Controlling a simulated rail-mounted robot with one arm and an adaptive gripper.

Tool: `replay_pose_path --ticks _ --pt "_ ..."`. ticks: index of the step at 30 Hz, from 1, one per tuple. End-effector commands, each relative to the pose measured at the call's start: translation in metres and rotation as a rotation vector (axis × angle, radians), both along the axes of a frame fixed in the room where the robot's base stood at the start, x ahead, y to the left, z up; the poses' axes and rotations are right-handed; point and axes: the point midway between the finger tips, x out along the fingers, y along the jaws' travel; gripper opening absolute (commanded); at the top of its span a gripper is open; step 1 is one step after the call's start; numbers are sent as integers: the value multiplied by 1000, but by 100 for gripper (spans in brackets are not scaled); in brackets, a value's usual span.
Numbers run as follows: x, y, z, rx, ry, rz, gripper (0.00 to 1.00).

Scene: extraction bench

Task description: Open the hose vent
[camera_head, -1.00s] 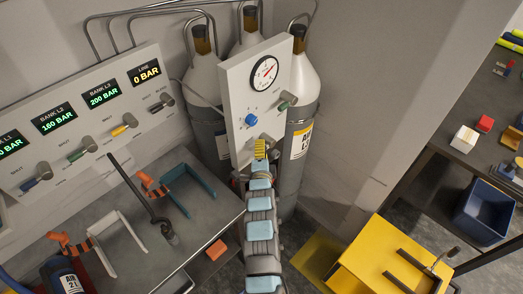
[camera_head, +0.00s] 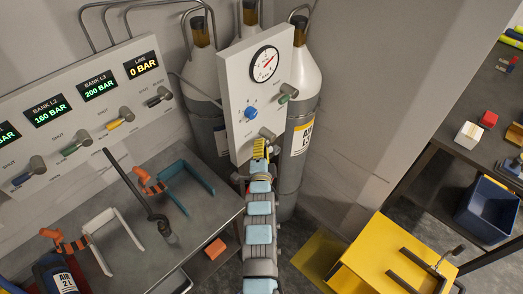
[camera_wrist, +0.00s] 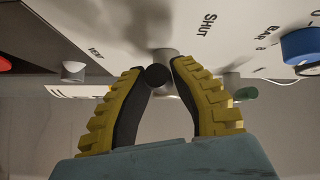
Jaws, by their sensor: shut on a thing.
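The white panel (camera_head: 235,75) stands in front of the gas cylinders and carries a round gauge, a blue knob (camera_head: 250,113) and a green-handled valve (camera_head: 288,93). A grey valve fitting (camera_head: 267,133) sits low on it, beside my gripper (camera_head: 260,149). In the wrist view my gripper (camera_wrist: 158,82) has its yellow fingers closed around a black lever end (camera_wrist: 157,75), in front of a grey hub. "SHUT" is printed nearby; a partly readable label, apparently "VENT", is beside a grey stub (camera_wrist: 73,70). The fingers hide much of the lever, so its exact angle is unclear.
The blue knob (camera_wrist: 303,46) and a green handle (camera_wrist: 246,94) are right of my fingers in the wrist view. A grey bench (camera_head: 140,235) with clamps is on the left. A yellow cart (camera_head: 385,255) stands at the right. Steel pipes run above the cylinders.

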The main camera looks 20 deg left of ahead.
Motion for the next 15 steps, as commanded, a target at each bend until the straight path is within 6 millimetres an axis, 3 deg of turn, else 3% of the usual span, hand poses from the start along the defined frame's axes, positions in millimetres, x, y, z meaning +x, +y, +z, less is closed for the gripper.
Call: replay_pose_path --ticks 1,3,15 --pt "1 -1 -15 -16 -31 -2 0" --pt "2 -1 -20 -45 -87 -1 0" --pt "10 -4 -37 -199 -437 0 0"
